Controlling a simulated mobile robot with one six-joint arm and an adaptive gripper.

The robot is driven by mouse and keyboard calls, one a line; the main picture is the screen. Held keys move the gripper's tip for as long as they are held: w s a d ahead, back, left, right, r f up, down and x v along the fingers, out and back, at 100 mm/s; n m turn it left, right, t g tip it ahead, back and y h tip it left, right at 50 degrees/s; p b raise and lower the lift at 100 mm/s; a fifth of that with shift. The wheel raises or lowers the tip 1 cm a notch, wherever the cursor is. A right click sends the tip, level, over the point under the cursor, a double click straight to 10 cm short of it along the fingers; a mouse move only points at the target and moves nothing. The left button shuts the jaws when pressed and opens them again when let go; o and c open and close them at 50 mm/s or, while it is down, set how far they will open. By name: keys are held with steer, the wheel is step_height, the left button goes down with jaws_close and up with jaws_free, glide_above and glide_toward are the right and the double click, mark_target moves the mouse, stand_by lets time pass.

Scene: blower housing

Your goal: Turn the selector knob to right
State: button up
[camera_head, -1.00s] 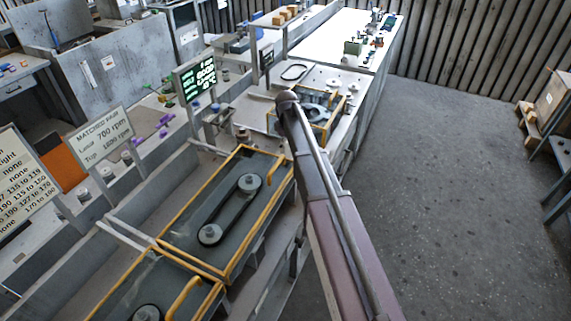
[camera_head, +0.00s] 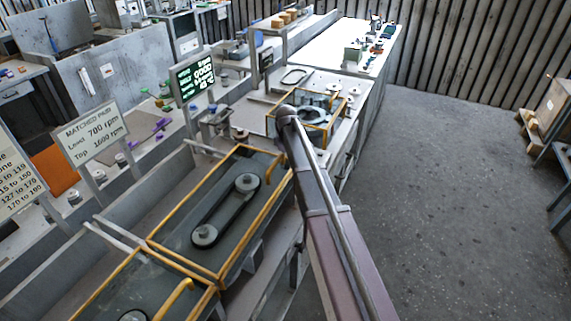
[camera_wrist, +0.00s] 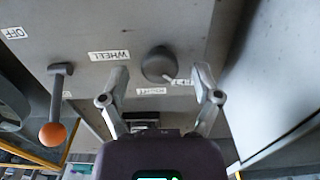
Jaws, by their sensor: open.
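The selector knob (camera_wrist: 157,64) is a dark round knob with a light pointer, on a grey panel in the wrist view. Its pointer slants toward the lower right of the picture, near a small white label (camera_wrist: 182,82). My gripper (camera_wrist: 160,74) is open, its two fingers spread to the left and right of the knob. The fingertips appear close to the panel; I cannot tell whether they touch the knob. In the head view my arm hides the gripper and the knob.
A lever with an orange ball (camera_wrist: 53,134) hangs from the panel at left, beside a WHELL label (camera_wrist: 109,56). A pale flat surface (camera_wrist: 275,80) stands close on the right. In the head view, a yellow-railed belt unit (camera_head: 222,215) lies left of my arm.

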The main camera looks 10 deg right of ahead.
steer(key=shift+f, duration=0.1)
steer(key=shift+c, duration=0.2)
jaws_close()
steer(key=shift+m, duration=0.4)
steer(key=m, duration=0.9)
steer(key=shift+m, duration=0.3)
stand_by(0.4)
